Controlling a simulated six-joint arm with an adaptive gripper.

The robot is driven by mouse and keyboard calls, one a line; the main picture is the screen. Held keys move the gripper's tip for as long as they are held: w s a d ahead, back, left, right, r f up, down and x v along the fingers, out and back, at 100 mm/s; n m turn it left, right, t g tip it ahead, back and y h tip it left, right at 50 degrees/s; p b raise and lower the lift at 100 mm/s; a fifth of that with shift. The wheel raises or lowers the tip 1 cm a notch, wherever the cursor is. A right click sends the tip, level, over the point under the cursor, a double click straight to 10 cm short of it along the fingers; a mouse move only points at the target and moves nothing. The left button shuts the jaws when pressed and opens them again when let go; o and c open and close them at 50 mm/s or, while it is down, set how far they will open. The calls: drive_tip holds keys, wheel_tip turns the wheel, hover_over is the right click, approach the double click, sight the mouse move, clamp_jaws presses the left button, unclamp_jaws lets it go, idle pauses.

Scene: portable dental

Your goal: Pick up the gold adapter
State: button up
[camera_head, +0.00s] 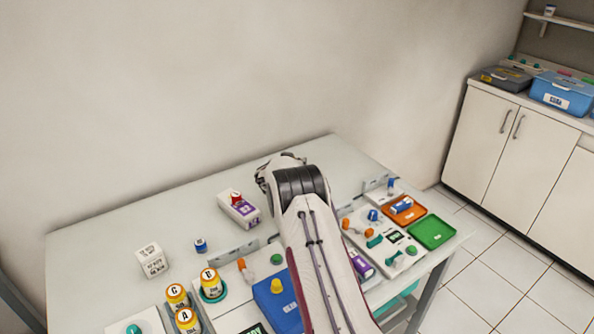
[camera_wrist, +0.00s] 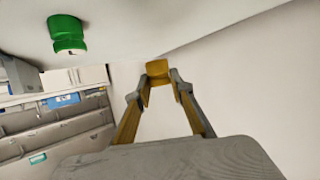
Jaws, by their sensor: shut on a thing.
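The gold adapter (camera_wrist: 157,68) is a small gold piece between the tips of my gripper (camera_wrist: 160,82) in the wrist view. My gripper is shut on it, with one finger on each side. The wrist view is tilted and upside down, so I cannot tell whether the adapter still touches the table. In the head view my arm covers the middle of the table, and the gripper's fingertips and the adapter are hidden.
A green capped piece (camera_wrist: 67,35) stands apart from the fingers. On the table (camera_head: 110,230) are a blue block (camera_head: 262,306) with a yellow piece (camera_head: 277,286), lettered jars (camera_head: 211,284), a white box (camera_head: 151,261), an orange tray (camera_head: 415,214) and a green tray (camera_head: 443,231). The back left is clear.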

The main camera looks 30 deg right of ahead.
drive_tip(key=shift+r, duration=1.95)
